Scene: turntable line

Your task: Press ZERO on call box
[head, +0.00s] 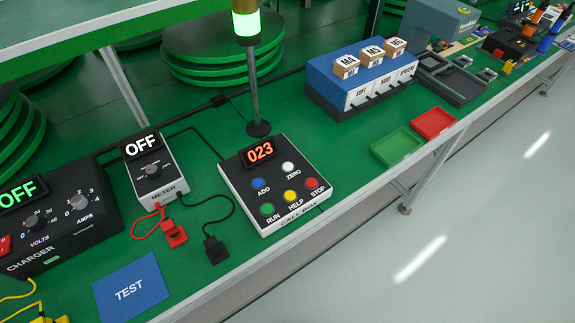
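The call box (234,180) is a black-topped box with a white body on the green bench, in the middle of the head view. Its display (260,152) reads 023 in orange digits. The white ZERO button (288,167) is at the upper right of its top face. The blue ADD button (259,184) is left of it. Below are the green RUN (267,209), yellow HELP (290,196) and red STOP (311,184) buttons. Neither of my grippers shows, and nothing covers the buttons.
A signal lamp (247,22) glowing green stands on a pole behind the call box. The meter (149,170) and charger (62,225) stand to the left, with loose leads. A blue TEST mat (130,288) lies in front. Green and red trays (397,148) lie to the right.

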